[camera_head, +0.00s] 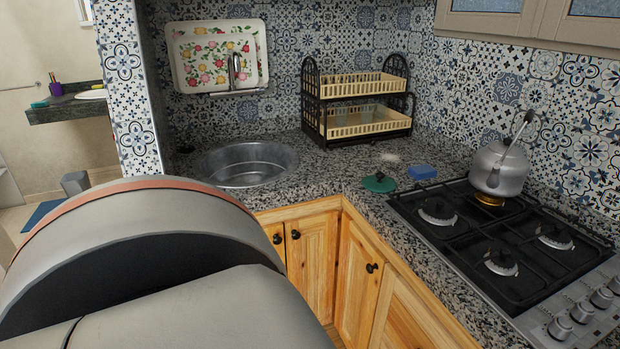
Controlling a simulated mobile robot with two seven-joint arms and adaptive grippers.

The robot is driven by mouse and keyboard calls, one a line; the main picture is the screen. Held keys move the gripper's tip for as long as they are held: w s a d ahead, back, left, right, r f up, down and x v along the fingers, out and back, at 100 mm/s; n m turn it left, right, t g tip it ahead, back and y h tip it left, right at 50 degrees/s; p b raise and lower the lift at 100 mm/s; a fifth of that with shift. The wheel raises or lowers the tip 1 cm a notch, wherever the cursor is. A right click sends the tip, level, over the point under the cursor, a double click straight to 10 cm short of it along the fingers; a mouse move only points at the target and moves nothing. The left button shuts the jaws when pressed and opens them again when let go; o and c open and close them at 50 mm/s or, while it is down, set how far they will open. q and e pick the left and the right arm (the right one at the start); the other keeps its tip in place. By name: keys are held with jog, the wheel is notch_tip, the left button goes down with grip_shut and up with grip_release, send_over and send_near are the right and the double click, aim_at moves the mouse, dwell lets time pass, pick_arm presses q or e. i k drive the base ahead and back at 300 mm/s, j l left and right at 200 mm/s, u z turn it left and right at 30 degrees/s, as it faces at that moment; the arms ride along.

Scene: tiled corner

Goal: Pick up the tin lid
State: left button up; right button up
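A round green lid (379,184) with a small knob on top lies on the speckled stone counter (345,177), left of the stove and in front of the dish rack. It is the only lid-like thing I see on the counter; I cannot tell what it is made of. Nothing is touching it from above. Neither of my grippers is in view. A large grey link of my own arm fills the lower left of the head view and hides what lies behind it.
A gas stove (510,240) with a kettle (499,168) stands to the right. A blue sponge-like block (422,172) lies near the lid. A two-tier dish rack (358,105) stands behind, a round sink (245,164) to the left. Wooden cabinets (311,262) are below the counter.

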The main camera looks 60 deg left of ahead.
aim_at(378, 183)
jog(key=u, duration=1.45)
jog(key=i+j, duration=0.1)
jog(key=j, duration=0.65)
jog(key=i+j, duration=0.15)
jog(key=j, duration=0.25)
jog(key=j+z, duration=0.5)
jog(key=j, duration=0.25)
